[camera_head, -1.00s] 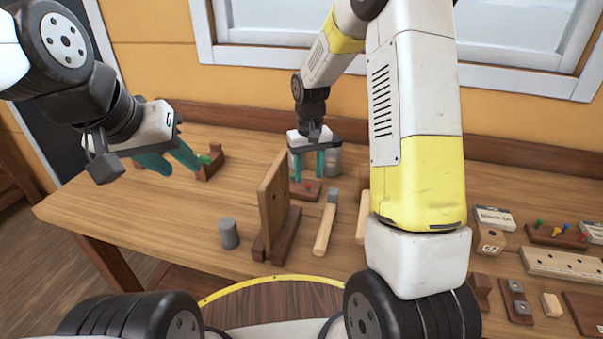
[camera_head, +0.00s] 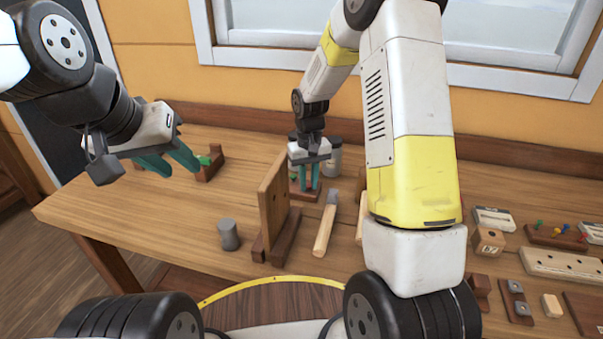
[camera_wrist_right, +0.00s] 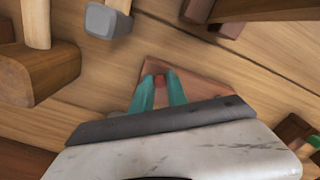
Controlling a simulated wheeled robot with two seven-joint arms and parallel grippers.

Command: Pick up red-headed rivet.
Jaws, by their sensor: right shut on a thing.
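The red-headed rivet (camera_wrist_right: 159,81) shows as a small red spot between the teal fingertips in the right wrist view. My right gripper (camera_wrist_right: 160,85) is shut on it, just above a small reddish-brown block (camera_wrist_right: 185,72). In the head view the right gripper (camera_head: 309,186) points down over the same block (camera_head: 298,195), behind the upright wooden board. The rivet's shank is hidden. My left gripper (camera_head: 168,164) is open and empty above the left of the table, near a wooden holder with a green piece (camera_head: 205,161).
An upright board (camera_head: 272,208) on wooden feet stands just left of a hammer (camera_head: 325,225). A grey cylinder (camera_head: 228,233) stands left of the board. Blocks and a rack with coloured pegs (camera_head: 555,234) lie at the right. The left tabletop is mostly clear.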

